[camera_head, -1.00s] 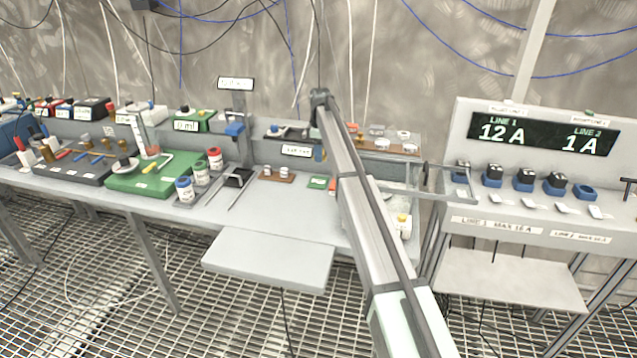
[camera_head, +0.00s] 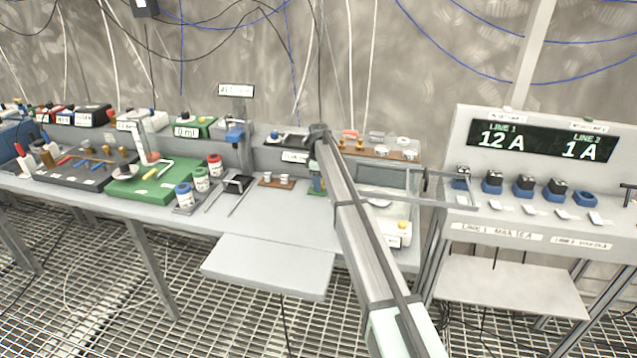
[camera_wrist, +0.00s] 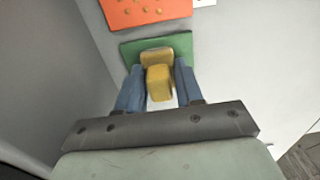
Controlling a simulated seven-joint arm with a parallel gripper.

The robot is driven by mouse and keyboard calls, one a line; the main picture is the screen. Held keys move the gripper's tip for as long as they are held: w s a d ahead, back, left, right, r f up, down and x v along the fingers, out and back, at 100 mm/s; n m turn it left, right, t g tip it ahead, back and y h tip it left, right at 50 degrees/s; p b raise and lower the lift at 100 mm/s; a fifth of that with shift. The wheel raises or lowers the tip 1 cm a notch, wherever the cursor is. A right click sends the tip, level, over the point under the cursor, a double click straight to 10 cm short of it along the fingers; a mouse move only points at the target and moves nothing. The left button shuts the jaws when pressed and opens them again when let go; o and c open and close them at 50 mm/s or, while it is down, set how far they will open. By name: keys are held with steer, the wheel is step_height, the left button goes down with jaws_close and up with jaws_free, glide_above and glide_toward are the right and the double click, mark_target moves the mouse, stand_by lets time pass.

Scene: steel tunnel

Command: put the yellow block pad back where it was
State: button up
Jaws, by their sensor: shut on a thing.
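My gripper (camera_wrist: 159,68) points down over a green pad (camera_wrist: 183,44) in the wrist view. Its two blue fingers are shut on a yellow block (camera_wrist: 159,82), one finger on each side. A second tan-yellow face (camera_wrist: 157,56) shows just beyond the block; I cannot tell whether it is part of the same thing. The yellow block overlaps the green pad in this view; whether it touches the pad is unclear. In the head view my gripper (camera_head: 317,180) is low at the bench, and my arm hides most of this spot.
An orange plate with small dots (camera_wrist: 146,10) lies beside the green pad. A brown tray with white pieces (camera_head: 276,182) and a black stand (camera_head: 238,184) are to the left. A scale-like device (camera_head: 396,237) stands right of my arm. The front bench surface (camera_head: 285,220) is clear.

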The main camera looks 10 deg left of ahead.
steer(key=shift+f, duration=0.15)
steer(key=o, duration=1.1)
step_height(320, 180, up, 12)
steer(key=shift+r, duration=0.2)
